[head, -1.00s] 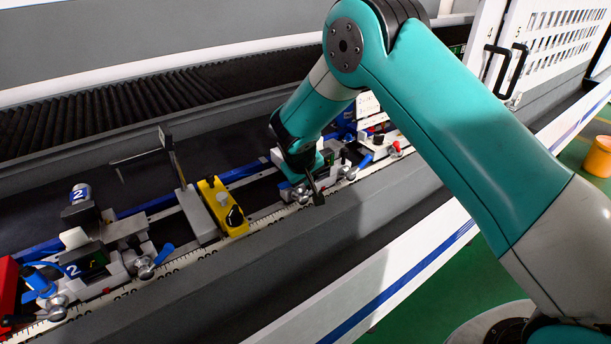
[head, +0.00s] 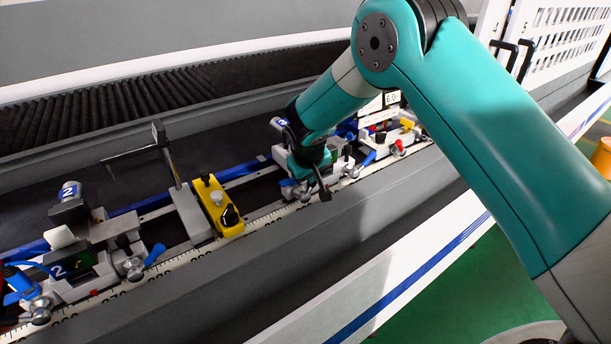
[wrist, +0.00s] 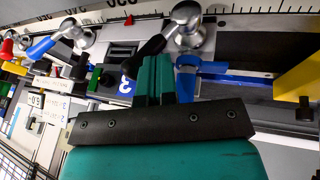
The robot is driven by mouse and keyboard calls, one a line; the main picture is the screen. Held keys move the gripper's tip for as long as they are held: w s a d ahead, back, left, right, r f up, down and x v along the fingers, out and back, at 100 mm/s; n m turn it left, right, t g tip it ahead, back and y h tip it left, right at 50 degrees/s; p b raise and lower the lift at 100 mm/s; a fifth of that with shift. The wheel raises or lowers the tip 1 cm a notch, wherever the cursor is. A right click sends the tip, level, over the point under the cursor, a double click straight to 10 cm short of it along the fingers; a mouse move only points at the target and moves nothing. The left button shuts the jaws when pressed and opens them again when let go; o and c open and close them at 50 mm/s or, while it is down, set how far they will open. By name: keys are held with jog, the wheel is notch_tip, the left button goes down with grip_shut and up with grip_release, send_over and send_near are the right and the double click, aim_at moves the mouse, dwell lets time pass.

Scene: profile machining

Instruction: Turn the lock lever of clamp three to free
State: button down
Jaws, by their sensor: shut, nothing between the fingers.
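Clamp three (head: 281,157) stands on the rail at centre, partly hidden behind my arm. Its blue "3" plate (wrist: 126,80) shows in the wrist view, left of my fingers. My gripper (head: 318,168) is over the clamp; its teal fingers (wrist: 157,62) are shut and empty. Just beyond the fingertips in the wrist view, a black lever (wrist: 151,47) slants down-left from a silver knob (wrist: 187,25). I cannot tell whether the fingers touch it. A blue lever (wrist: 42,47) on another silver knob is farther left; it also shows in the head view (head: 368,158).
A yellow block (head: 217,207) and a grey stop with an upright post (head: 188,212) stand left of clamp three. Clamp two (head: 75,262) is farther left. Another clamp with a red knob (head: 398,146) is close on the right. The grey front ledge (head: 240,262) is clear.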

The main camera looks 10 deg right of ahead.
jog(key=s+a+r+g+y+b, duration=0.1)
jog(key=s+a+r+b, duration=0.2)
jog(key=s+r, duration=0.95)
jog(key=s+d+r+n+g+y, duration=0.1)
jog(key=s+r+g+y, duration=0.1)
jog(key=s, duration=1.1)
jog(key=s+d+r+n+g+y+b, duration=0.1)
jog(key=s+r+n+g+y, duration=0.1)
jog(key=s, duration=1.2)
jog(key=shift+s+r+n+y+b, duration=0.2)
jog(key=shift+r+n+y+b, duration=0.1)
jog(key=shift+r+y, duration=0.1)
